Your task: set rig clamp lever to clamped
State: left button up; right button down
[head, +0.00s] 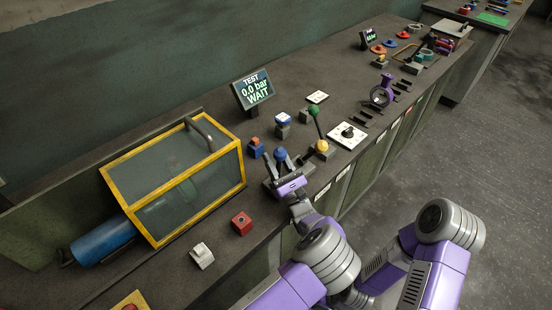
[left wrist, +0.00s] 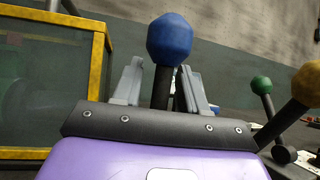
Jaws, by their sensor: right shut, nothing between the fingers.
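A lever with a blue ball knob (head: 281,154) stands at the front of the bench, right of the yellow-framed enclosure. In the left wrist view the blue knob (left wrist: 170,38) rises on a dark stem. My left gripper (head: 280,167) is open, its two grey fingers (left wrist: 165,88) apart on either side of that stem. I cannot tell whether they touch it. A green-knobbed lever (head: 314,111) and a yellow-knobbed lever (head: 322,146) stand to its right. No label shows which lever is the rig clamp's. My right gripper does not show; only my right arm does.
The yellow-framed enclosure (head: 241,164) with a blue cylinder (head: 103,241) stands left. A display (head: 254,90) reads "TEST 0.0 bar WAIT". A red block (head: 241,223) and a white block (head: 202,255) lie on the front left. A white dial plate (head: 347,136) lies right of the levers.

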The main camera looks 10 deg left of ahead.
aim_at(280, 168)
pick_arm(q)
jog(key=shift+d, duration=0.1)
jog(key=v, duration=0.7)
jog(key=shift+s+f+p, duration=0.15)
jog(key=shift+s+p, duration=0.05)
jog(key=shift+p, duration=0.2)
